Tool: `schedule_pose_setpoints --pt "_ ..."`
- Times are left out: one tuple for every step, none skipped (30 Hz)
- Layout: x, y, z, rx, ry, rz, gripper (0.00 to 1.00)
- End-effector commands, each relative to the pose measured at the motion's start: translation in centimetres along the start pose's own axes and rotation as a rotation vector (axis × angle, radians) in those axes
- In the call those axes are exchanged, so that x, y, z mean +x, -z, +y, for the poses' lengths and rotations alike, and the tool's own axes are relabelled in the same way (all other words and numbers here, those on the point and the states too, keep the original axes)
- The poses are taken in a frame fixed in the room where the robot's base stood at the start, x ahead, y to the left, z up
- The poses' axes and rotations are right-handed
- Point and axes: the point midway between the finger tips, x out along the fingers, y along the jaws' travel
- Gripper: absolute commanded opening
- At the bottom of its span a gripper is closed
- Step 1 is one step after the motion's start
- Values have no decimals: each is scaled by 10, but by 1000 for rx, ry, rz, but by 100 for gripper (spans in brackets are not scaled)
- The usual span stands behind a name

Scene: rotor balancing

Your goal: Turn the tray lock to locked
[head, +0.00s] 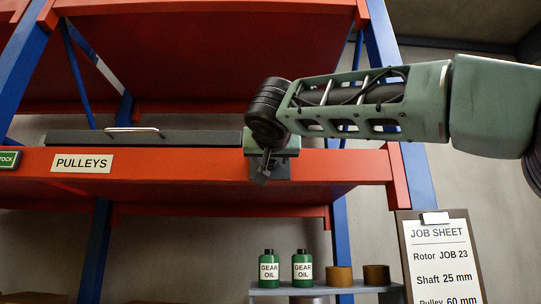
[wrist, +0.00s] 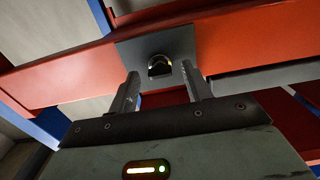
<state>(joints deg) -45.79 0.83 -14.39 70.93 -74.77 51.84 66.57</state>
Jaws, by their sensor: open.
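In the head view my gripper (head: 264,168) is in front of the beam, at the right end of the grey tray (head: 200,137), and largely covers the lock. The tray has a metal handle (head: 134,130).
The orange beam (head: 215,163) carries a PULLEYS label (head: 82,163). Below stand two green gear oil bottles (head: 268,268) and brown cylinders (head: 339,276) on a small shelf. A job sheet (head: 440,260) is at lower right. The space just below my gripper is clear.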

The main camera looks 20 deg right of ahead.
Motion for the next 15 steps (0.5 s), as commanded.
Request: schedule_pose_setpoints --pt "0 0 0 0 0 0 49" --pt "0 0 0 0 0 0 49" --pt "0 0 0 0 0 0 44" --pt "0 0 0 0 0 0 35" --pt "0 0 0 0 -1 0 27" --pt "0 0 0 -1 -1 0 16" --pt "0 0 0 -1 -1 0 7" --pt "0 0 0 -1 -1 0 4" --pt "0 0 0 -1 -1 0 4" --pt "0 0 0 -1 -1 0 4" --pt "0 0 0 -1 -1 0 4" --pt "0 0 0 -2 -1 0 4" --pt "0 0 0 -4 -1 0 4" --pt "0 0 0 -7 -1 0 4" --pt "0 0 0 -12 -1 0 4"
